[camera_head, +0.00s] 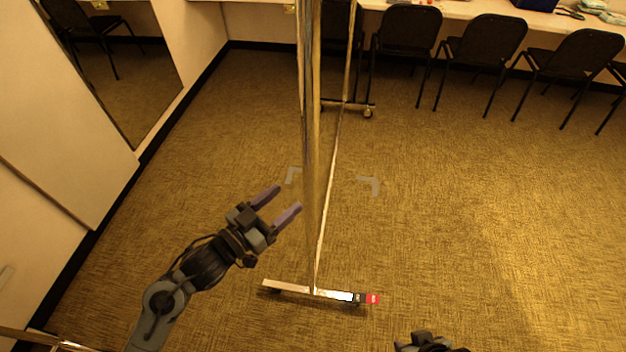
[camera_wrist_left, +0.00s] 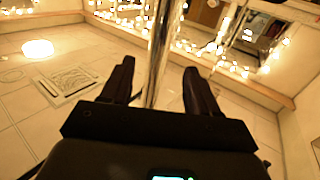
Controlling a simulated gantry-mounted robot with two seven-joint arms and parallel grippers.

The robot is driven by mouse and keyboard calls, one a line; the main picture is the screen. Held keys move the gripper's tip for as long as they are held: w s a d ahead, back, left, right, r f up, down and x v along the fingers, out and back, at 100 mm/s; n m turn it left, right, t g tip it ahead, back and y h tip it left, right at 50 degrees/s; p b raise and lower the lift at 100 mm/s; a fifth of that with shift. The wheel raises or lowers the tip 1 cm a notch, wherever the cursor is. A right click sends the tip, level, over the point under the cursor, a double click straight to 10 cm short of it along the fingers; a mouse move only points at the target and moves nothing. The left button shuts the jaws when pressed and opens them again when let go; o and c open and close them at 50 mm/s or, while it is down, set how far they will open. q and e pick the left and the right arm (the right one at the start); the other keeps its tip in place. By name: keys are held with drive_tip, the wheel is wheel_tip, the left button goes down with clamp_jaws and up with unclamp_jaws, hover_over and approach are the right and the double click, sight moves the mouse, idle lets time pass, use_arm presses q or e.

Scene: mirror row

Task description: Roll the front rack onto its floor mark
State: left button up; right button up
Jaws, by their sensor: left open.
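The front rack's shiny metal post (camera_head: 311,150) rises through the middle of the head view. Its near foot (camera_head: 310,290) carries a white label and a red end; a far foot (camera_head: 345,107) on casters shows behind. Grey corner pieces of a floor mark (camera_head: 375,185) lie either side of the rack, between its two feet. My left gripper (camera_head: 288,199) is open, fingertips just left of the near post and pointing toward it. In the left wrist view the post (camera_wrist_left: 162,55) shows between the spread fingers; contact cannot be told. A dark part of my right gripper (camera_head: 425,343) shows at the bottom edge.
Several black chairs (camera_head: 485,42) stand along a counter (camera_head: 470,10) at the back. A wall with a mirror (camera_head: 125,65) runs along the left. Carpet to the right is clear. A metal rail (camera_head: 50,339) shows at the lower left corner.

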sight(305, 183)
use_arm(q)
drive_tip(key=p+x, duration=0.1)
drive_tip(key=x, duration=0.8)
drive_tip(key=shift+w+d, duration=0.1)
clamp_jaws()
